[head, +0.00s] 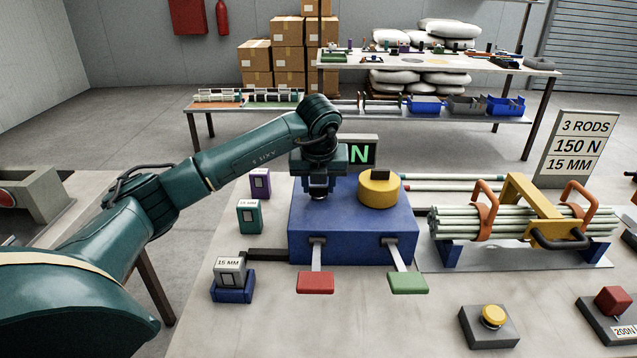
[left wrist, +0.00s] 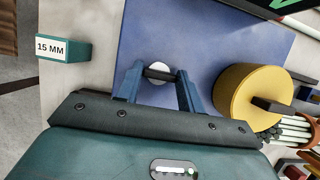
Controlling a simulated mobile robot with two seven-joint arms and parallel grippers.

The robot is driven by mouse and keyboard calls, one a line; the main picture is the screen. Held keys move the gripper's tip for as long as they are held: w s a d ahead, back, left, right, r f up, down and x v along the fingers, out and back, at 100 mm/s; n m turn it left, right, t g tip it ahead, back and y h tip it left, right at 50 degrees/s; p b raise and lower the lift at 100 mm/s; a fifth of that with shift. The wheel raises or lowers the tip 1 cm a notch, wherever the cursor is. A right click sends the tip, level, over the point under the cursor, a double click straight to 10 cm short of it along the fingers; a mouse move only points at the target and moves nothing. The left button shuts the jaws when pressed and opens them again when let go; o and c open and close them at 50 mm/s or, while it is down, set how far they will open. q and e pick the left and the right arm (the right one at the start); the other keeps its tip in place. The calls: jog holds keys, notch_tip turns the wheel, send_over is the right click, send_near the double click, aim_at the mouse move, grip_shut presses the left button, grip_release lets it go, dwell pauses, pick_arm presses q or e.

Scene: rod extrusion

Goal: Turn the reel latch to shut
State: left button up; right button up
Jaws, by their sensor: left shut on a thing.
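My left gripper (head: 318,193) points down at the top of the blue machine (head: 350,235), left of the yellow drum. In the left wrist view its two fingers stand either side of a small dark bar (left wrist: 159,74) on a pale round disc (left wrist: 160,68). The gripper is shut on this bar, which looks like a latch. The gripper hides it in the head view. The yellow drum (head: 379,190) has a dark block on top; it also shows in the left wrist view (left wrist: 248,97). My right gripper is not in view.
A red paddle (head: 315,283) and a green paddle (head: 408,283) stick out in front. A rod bundle (head: 470,221) with orange handles lies right. A green display (head: 361,152) stands behind. A 15 MM block (head: 230,270) sits front left.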

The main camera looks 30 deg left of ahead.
pick_arm(q)
jog(key=o, duration=1)
jog(key=shift+r, duration=0.1)
jog(key=v, duration=1.3)
